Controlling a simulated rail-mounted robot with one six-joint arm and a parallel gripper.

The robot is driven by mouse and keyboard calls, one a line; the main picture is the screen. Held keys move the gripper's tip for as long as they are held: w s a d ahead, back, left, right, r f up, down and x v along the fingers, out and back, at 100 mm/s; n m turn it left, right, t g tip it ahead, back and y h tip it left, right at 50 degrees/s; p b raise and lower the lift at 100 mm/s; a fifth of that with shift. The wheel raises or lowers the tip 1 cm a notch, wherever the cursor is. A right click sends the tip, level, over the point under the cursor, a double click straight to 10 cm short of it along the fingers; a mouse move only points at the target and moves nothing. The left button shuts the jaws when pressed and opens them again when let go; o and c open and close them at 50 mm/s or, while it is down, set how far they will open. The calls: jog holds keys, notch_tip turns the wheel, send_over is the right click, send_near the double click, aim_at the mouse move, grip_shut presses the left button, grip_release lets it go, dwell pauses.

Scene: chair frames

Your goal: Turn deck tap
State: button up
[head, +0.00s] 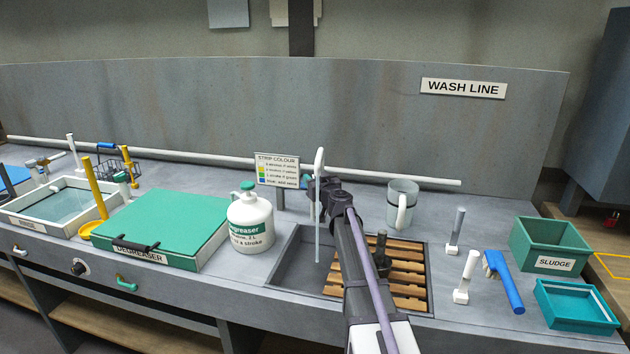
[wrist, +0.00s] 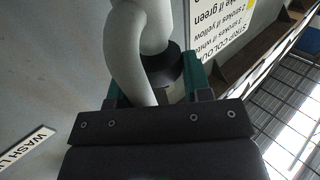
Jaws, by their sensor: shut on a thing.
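The deck tap (head: 319,161) is a pale bent pipe at the back of the sunken sink (head: 303,262). In the wrist view its pale curved pipe (wrist: 124,45) with a dark collar (wrist: 160,68) fills the upper middle. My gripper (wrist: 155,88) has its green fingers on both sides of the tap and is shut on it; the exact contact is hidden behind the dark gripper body. In the head view my gripper (head: 322,188) is at the tap, largely hidden by my arm. A thin pale vertical streak below the tap reaches into the sink; I cannot tell whether it is water or pipe.
A slatted wooden rack (head: 407,274) lies in the sink's right part, with a dark bottle-like thing (head: 381,256) there. A white degreaser jug (head: 250,222) stands left of the sink, a sign (head: 277,170) behind. A clear mug (head: 402,204) stands behind the rack.

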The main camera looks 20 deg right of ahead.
jog(key=n+y, duration=0.1)
jog(key=y, duration=0.1)
jog(key=n+y, duration=0.1)
jog(key=shift+w+d+y, duration=0.1)
jog(key=shift+d+y, duration=0.1)
jog(key=shift+y, duration=0.2)
jog(key=shift+n+g+y, duration=0.3)
jog(key=shift+n+y, duration=0.2)
jog(key=shift+a, duration=0.1)
jog(key=o, duration=0.9)
jog(key=shift+o, duration=0.2)
